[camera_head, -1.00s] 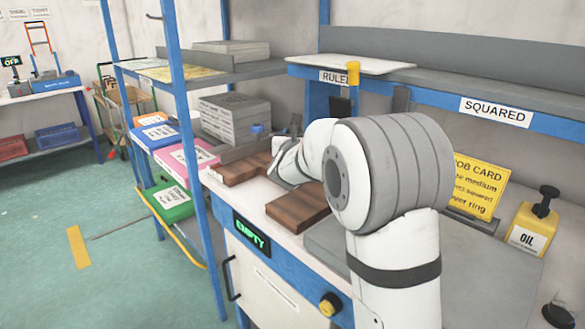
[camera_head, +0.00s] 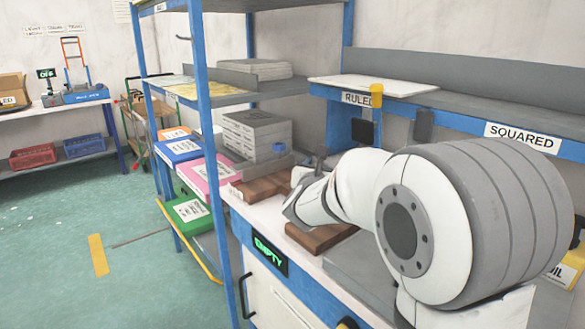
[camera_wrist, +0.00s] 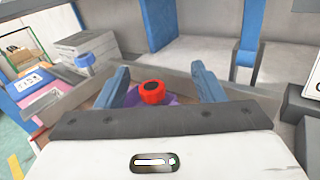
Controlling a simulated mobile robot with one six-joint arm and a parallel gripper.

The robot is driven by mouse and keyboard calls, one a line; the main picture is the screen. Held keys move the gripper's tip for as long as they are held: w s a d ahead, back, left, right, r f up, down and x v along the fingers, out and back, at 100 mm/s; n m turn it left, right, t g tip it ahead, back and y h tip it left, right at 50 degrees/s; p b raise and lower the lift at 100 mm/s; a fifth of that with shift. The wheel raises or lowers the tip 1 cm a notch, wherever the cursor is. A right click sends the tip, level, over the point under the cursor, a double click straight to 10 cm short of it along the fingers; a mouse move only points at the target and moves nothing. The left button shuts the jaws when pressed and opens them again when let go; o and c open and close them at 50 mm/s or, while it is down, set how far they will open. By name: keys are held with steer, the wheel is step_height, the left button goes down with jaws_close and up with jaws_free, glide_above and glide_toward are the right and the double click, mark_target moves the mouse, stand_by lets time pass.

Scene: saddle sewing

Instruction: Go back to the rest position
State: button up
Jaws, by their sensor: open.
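My gripper (camera_wrist: 162,82) shows in the wrist view with its two blue fingers spread apart and nothing held between them. A red round thing with a dark top (camera_wrist: 152,92) shows beyond the fingers, on a purple patch (camera_wrist: 178,98); they look apart from the fingers. In the head view my white and grey arm reaches over the bench and hides the gripper's fingers. Brown wooden blocks (camera_head: 318,238) lie on the bench under and behind the arm.
A blue-framed shelf (camera_head: 205,120) stands left of the bench, with grey stacked boxes (camera_head: 255,135) and coloured bins (camera_head: 190,212). An upper ledge (camera_head: 520,133) labelled SQUARED runs behind the arm. The green floor (camera_head: 60,215) at left is mostly clear.

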steer(key=s+d+r+m+g+h+p, duration=0.1)
steer(key=s+d+m+g+p, duration=0.4)
steer(key=s+m, duration=0.5)
steer(key=s+d+r+m+g+h+p, duration=0.1)
steer(key=s+d+m+g+p, duration=0.4)
steer(key=s+m, duration=0.5)
steer(key=s+a+m+g+y+p, duration=0.2)
steer(key=s+a+m+y+p, duration=0.1)
steer(key=s, duration=0.5)
steer(key=s+a+m+g+y+p, duration=0.1)
steer(key=s+a+m+y+p, duration=0.2)
steer(key=s+a+m+y, duration=0.2)
steer(key=s+a+m, duration=0.1)
steer(key=s+m, duration=0.1)
steer(key=m, duration=0.1)
steer(key=shift+s+a+r+g, duration=0.2)
steer(key=shift+s+a+g, duration=0.15)
steer(key=shift+s+g, duration=0.05)
steer(key=shift+c, duration=0.4)
